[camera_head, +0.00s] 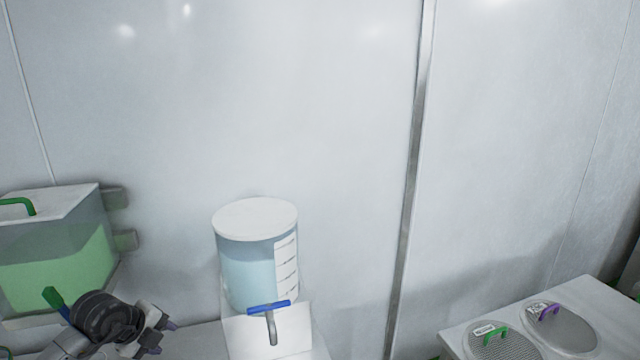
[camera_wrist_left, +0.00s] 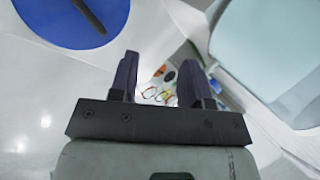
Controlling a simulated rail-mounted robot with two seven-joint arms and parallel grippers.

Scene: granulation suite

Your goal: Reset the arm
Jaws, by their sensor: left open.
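My left gripper (camera_head: 164,338) is at the lower left of the head view, between the green-liquid tank and the clear cylindrical vessel. It is open, and nothing shows between its fingers. In the left wrist view the two dark fingers (camera_wrist_left: 158,72) stand apart with a gap between them. My right gripper is not in view.
A tank of green liquid (camera_head: 60,262) stands at the left. A lidded cylinder of pale blue liquid (camera_head: 245,265) with a blue-handled tap (camera_head: 270,307) stands right of my gripper. Two round mesh lids, green-handled (camera_head: 482,350) and purple-handled (camera_head: 568,330), lie on a bench at right.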

